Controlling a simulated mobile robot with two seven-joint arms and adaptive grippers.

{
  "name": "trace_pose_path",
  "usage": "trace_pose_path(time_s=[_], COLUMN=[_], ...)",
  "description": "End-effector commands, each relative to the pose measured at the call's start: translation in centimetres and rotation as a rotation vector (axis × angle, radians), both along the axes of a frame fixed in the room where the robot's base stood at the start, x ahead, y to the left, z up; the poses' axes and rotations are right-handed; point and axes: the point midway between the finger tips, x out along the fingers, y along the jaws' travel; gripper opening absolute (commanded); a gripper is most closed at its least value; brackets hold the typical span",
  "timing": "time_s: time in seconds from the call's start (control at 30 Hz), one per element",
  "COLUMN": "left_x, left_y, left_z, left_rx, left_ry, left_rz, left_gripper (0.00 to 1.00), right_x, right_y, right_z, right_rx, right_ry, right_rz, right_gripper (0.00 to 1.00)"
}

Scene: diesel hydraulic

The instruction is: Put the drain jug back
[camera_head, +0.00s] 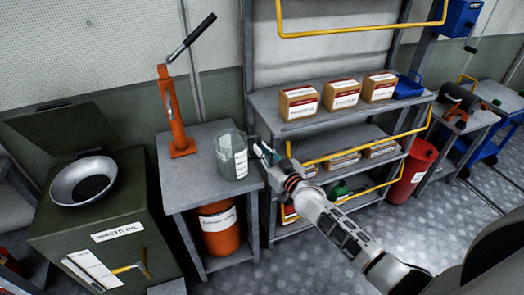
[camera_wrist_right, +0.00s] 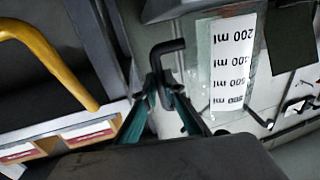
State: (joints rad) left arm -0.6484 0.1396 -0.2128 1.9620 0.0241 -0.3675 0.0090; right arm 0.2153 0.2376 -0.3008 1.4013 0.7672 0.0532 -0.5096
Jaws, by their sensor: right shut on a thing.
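The drain jug (camera_head: 230,154) is clear with a white scale label and is upright at the right front of the small grey table (camera_head: 188,185). I cannot tell if its base touches the top. My right gripper (camera_head: 262,152) reaches it from the right and is shut on its handle. In the right wrist view the jug (camera_wrist_right: 203,62) shows its volume marks upside down, and the teal fingers (camera_wrist_right: 166,88) close on the dark hooked handle (camera_wrist_right: 165,52). My left gripper is not in view.
An orange hand pump (camera_head: 174,115) stands at the table's back left. An orange drum (camera_head: 218,230) is below. Left is a waste oil cabinet (camera_head: 110,215) with a metal funnel bowl (camera_head: 82,182). Right is a shelf (camera_head: 268,100) with boxes and yellow rails (camera_head: 360,150).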

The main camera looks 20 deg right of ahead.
Motion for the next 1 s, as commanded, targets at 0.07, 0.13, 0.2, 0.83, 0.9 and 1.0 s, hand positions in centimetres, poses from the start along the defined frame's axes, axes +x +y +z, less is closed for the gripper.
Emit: trace_pose_path(time_s=[0.07, 0.13, 0.2, 0.83, 0.9, 1.0], left_x=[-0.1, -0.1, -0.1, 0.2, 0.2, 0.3], left_y=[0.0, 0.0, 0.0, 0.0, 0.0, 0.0], left_z=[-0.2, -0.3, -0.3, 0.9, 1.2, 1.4], left_rx=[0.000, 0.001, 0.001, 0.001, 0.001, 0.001], left_ry=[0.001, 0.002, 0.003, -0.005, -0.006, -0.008], left_rz=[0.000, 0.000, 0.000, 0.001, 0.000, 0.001], left_gripper=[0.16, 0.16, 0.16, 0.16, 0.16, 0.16], right_x=[0.0, 0.0, 0.0, -3.8, -5.2, -7.2], right_y=[0.0, 0.0, 0.0, -0.9, -1.2, -1.7], right_z=[-0.2, -0.3, -0.3, 0.0, 0.0, 0.0], right_rx=[0.001, 0.000, 0.000, -0.001, -0.001, -0.001], right_ry=[-0.001, 0.001, 0.001, 0.003, 0.002, 0.003], right_rz=[0.000, 0.000, 0.000, 0.000, 0.000, 0.000], right_gripper=[0.00, 0.20, 0.27, 0.27, 0.27, 0.27])
